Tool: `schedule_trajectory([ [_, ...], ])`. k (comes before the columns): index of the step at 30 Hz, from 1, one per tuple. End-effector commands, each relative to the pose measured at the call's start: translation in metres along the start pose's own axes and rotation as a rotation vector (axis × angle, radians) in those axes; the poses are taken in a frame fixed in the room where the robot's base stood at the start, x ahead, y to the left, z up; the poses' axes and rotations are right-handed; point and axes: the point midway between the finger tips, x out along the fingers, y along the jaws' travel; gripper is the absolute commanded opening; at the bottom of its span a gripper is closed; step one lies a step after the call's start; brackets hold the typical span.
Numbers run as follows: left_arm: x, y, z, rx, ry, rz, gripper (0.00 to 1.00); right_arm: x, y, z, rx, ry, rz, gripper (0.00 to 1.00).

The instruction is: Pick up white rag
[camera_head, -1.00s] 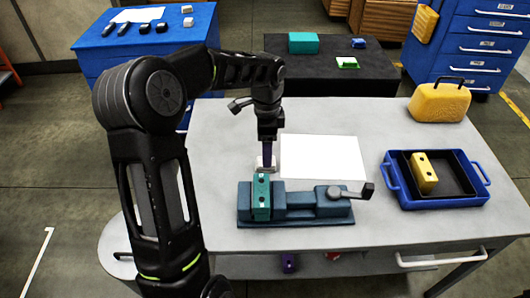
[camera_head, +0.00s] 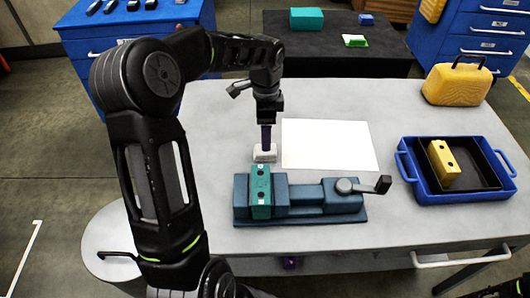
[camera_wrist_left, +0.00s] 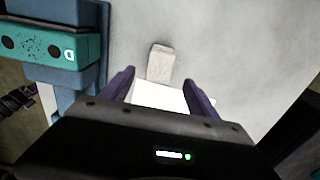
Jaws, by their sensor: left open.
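The white rag (camera_head: 264,153) is a small, pale, folded block on the grey table, just behind the vise's left end. In the left wrist view, the rag (camera_wrist_left: 161,62) lies beyond the fingertips, roughly centred between them. My left gripper (camera_head: 266,143) points down over the rag in the head view and partly hides it. In the left wrist view, the gripper's (camera_wrist_left: 160,84) two purple fingers are spread apart with nothing held between them.
A white sheet (camera_head: 328,145) lies to the right. A blue tray (camera_head: 411,172) with a yellow block (camera_head: 442,163) and a yellow case (camera_head: 458,84) are farther right.

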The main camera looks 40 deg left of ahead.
Motion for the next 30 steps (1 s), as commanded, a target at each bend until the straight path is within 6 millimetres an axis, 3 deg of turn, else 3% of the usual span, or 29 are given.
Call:
schedule_trajectory([
  [8,0.025,0.001,0.001,0.000,0.000,0.003,0.69,-0.002,-0.001,0.000,0.000,0.000,0.000,0.67],
  [20,0.032,0.001,0.001,0.000,-0.002,0.003,0.69,-0.005,-0.002,0.000,0.000,0.000,0.000,0.67],
  [30,0.075,0.001,0.002,0.000,-0.001,0.003,0.69,-0.013,-0.004,0.001,0.002,-0.002,0.003,0.67],
])
